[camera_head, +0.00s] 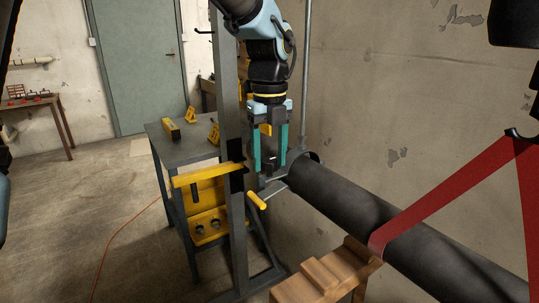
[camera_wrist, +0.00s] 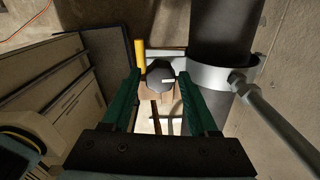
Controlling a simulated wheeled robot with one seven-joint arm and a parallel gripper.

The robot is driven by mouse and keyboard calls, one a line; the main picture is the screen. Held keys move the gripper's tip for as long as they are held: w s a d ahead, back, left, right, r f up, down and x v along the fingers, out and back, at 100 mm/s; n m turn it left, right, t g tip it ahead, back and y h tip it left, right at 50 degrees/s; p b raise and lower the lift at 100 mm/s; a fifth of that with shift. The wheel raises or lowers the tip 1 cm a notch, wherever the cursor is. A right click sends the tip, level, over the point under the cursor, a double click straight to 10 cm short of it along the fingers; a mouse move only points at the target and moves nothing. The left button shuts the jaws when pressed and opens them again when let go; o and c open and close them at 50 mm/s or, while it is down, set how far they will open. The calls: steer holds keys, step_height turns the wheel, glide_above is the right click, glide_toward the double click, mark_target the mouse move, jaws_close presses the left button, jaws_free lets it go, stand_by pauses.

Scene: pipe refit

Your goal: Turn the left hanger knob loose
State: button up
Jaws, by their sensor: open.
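The left hanger knob (camera_wrist: 160,72) is dark and rounded with a white mark on it. In the wrist view it shows between the fingertips of my gripper (camera_wrist: 158,80), with the fingers apart on either side. Contact cannot be told. In the head view my gripper (camera_head: 270,163) points down with open teal fingers, and the dark knob (camera_head: 269,162) shows low between them. The metal hanger collar (camera_wrist: 222,78) goes around the dark pipe (camera_wrist: 222,30), right of the knob. The pipe (camera_head: 400,215) also runs to the lower right in the head view.
A grey upright post (camera_head: 229,130) stands close left of my gripper. A yellow handle (camera_head: 257,200) sticks out below it. A red strap (camera_head: 440,200) loops around the pipe, and a wooden support (camera_head: 325,272) stands beneath. A grey workbench (camera_head: 172,148) is behind the post. Open floor lies left.

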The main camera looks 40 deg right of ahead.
jaws_close()
stand_by(0.4)
